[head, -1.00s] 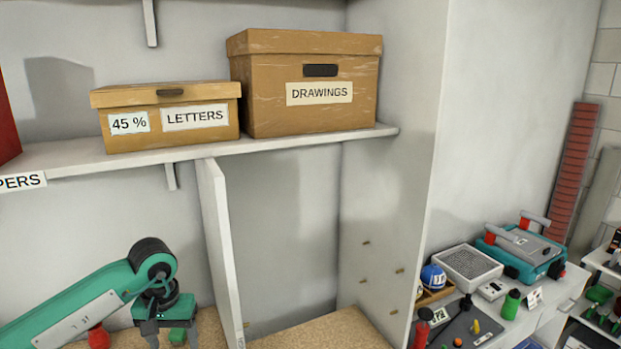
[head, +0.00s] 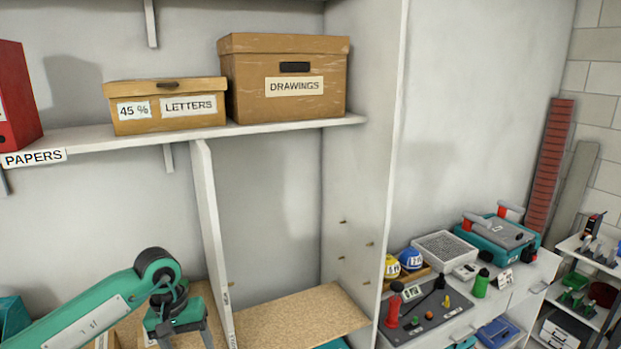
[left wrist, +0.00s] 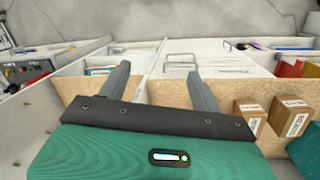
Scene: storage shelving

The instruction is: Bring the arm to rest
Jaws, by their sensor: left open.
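My left arm comes in from the left in the head view, bent at a dark joint, with its hand hanging down. My left gripper (head: 183,338) is low in front of the shelf unit, left of the white upright divider (head: 211,230). In the left wrist view the two grey fingers of the gripper (left wrist: 157,70) stand apart with nothing between them. The thin edge of a white panel shows beyond the fingers. My right gripper is not in view.
A LETTERS box (head: 165,106) and a larger DRAWINGS box (head: 290,85) stand on the upper shelf (head: 90,138); a red binder (head: 17,100) is at its left. A tool-covered worktop (head: 430,318) lies right. Small cardboard boxes (left wrist: 290,118) show in the left wrist view.

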